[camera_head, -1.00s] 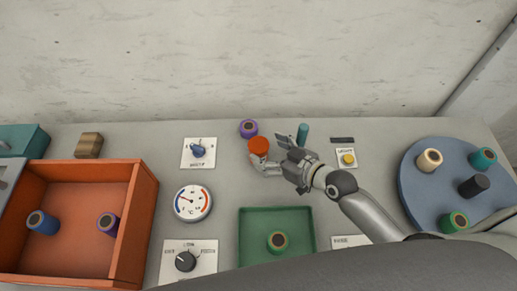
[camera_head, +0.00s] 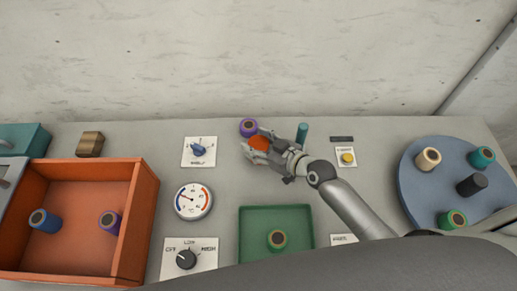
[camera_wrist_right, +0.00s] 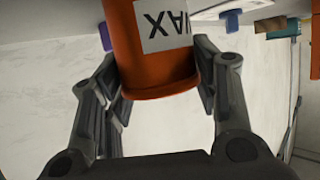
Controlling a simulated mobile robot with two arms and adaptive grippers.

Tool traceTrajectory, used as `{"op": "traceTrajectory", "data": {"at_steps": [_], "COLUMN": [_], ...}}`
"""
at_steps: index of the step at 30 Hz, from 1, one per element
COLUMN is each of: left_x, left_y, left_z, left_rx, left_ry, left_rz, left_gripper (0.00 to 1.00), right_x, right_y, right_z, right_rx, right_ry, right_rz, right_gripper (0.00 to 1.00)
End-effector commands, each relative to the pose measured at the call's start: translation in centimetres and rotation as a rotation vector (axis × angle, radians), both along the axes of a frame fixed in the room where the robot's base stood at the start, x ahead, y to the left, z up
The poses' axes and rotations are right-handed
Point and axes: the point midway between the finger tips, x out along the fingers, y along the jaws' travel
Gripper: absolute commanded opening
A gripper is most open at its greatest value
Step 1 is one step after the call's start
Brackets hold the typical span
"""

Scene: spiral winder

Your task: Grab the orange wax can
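The orange wax can (camera_head: 260,143) stands on the bench, just below a purple spool. My right gripper (camera_head: 261,145) is at the can, with a finger on either side, partly covering it in the head view. In the right wrist view the can (camera_wrist_right: 158,60) fills the space between the two fingers (camera_wrist_right: 160,85), its white label with dark letters turned toward the camera. The finger pads lie at or very close to its sides; whether they press on it I cannot tell. My left gripper is not in view.
The purple spool (camera_head: 249,127) is close behind the can, and a teal spool (camera_head: 302,132) stands right behind my gripper. A green tray (camera_head: 247,245), a gauge (camera_head: 193,201) and a blue-knob panel (camera_head: 198,151) are nearby. An orange bin (camera_head: 150,205) and a blue turntable (camera_head: 410,180) flank the bench.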

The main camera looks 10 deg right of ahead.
Motion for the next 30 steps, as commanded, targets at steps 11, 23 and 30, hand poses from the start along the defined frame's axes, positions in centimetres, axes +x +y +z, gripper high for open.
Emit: {"op": "traceTrajectory", "data": {"at_steps": [11,23,30], "left_x": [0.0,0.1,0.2], "left_y": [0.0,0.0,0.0], "left_z": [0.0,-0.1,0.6], "left_rx": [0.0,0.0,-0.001], "left_ry": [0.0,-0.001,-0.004], "left_rz": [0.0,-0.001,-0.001], "left_gripper": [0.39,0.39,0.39], "right_x": [0.0,0.0,-3.8], "right_y": [0.0,0.1,1.9], "right_z": [0.1,3.3,8.3], "right_rx": [0.0,0.002,0.004], "right_ry": [-0.001,-0.007,-0.004], "right_rz": [-0.001,0.001,0.001], "right_gripper": [0.24,0.23,0.23]}}
